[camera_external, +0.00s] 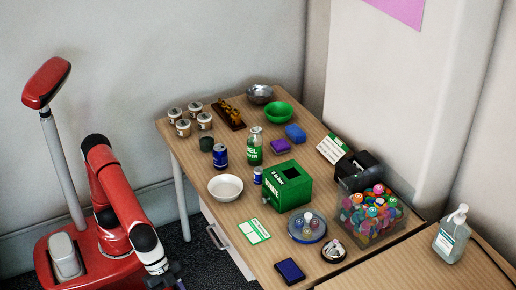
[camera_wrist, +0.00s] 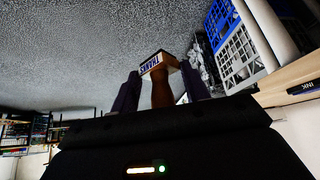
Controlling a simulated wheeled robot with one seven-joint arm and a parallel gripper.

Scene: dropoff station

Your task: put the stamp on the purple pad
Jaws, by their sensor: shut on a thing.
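The stamp (camera_wrist: 160,66) has a brown handle and a light block with dark reversed lettering. In the wrist view its handle is between the two dark fingers of my gripper (camera_wrist: 160,88), which is shut on it; the block points away from my palm. In the external view my gripper (camera_external: 172,275) is low at the bottom edge, left of the table and in front of it; I cannot make out the stamp there.
A dark blue pad (camera_external: 289,271) lies at the front edge.

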